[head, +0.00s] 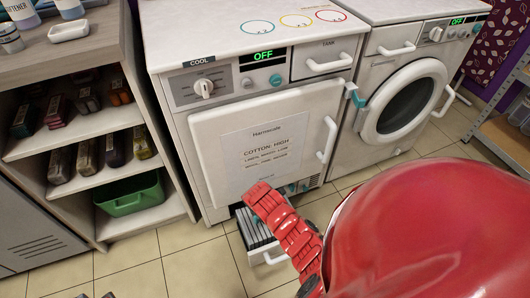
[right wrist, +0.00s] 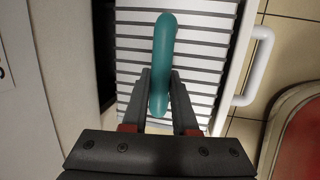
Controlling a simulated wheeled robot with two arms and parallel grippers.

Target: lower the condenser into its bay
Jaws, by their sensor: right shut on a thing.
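The condenser (head: 250,228) is a grey block with pale fins, low at the dryer's front, partly hidden by my red right arm. In the right wrist view the condenser (right wrist: 130,72) fills the middle, with a teal bar handle (right wrist: 163,50) across its fins. My right gripper (right wrist: 160,98) is shut on this handle. The condenser lies inside a white-edged drawer with a white handle (right wrist: 262,65); I cannot tell how deep it sits. My left gripper (head: 95,295) shows only as two dark tips, apart, at the bottom edge of the head view.
The dryer (head: 225,140) has its large door shut above the drawer, and its display reads OFF. A washer (head: 400,95) stands to its right. Shelves (head: 75,145) with bottles and a green bin (head: 130,195) stand on the left. Tiled floor (head: 185,258) is clear in front.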

